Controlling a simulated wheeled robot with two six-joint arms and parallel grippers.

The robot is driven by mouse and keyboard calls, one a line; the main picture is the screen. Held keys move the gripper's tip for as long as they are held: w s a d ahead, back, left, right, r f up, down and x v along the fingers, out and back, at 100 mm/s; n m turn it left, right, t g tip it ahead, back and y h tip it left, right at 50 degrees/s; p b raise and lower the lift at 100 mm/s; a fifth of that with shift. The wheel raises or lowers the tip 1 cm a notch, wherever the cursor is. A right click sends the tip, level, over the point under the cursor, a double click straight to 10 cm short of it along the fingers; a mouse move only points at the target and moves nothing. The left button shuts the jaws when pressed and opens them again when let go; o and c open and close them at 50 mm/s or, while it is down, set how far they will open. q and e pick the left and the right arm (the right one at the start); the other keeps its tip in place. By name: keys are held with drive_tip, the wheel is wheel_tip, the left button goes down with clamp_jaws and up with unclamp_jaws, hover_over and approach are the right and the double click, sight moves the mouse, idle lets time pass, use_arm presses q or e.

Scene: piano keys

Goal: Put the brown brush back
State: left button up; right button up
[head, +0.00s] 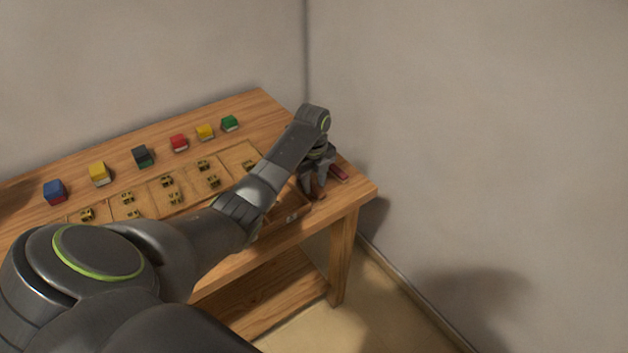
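My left gripper (313,189) points down at the right end of the wooden table (358,190). A small brown thing (318,191), perhaps the brown brush, shows at its fingertips. It is too small to tell whether the fingers grip it or only stand around it. A dark red stick-like thing (338,173) lies just right of the gripper. My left forearm hides part of the table and of the shallow wooden tray (292,217) near the gripper. My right gripper is not in view.
A row of coloured blocks, from a blue one (55,191) to a green one (230,122), stands along the table's back. A sectioned wooden board (150,204) with small brass-coloured pieces lies in front. Walls meet behind the table. Floor is open at right.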

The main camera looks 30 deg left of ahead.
sight(314, 185)
use_arm(q)
drive_tip(key=shift+o, duration=1.2)
drive_tip(key=shift+r, duration=0.1)
drive_tip(key=shift+r, duration=0.4)
wheel_tip(314, 185, up, 7)
drive_tip(key=shift+w+a+r, duration=0.1)
drive_tip(key=shift+r+p, duration=2)
drive_tip(key=shift+f, duration=0.1)
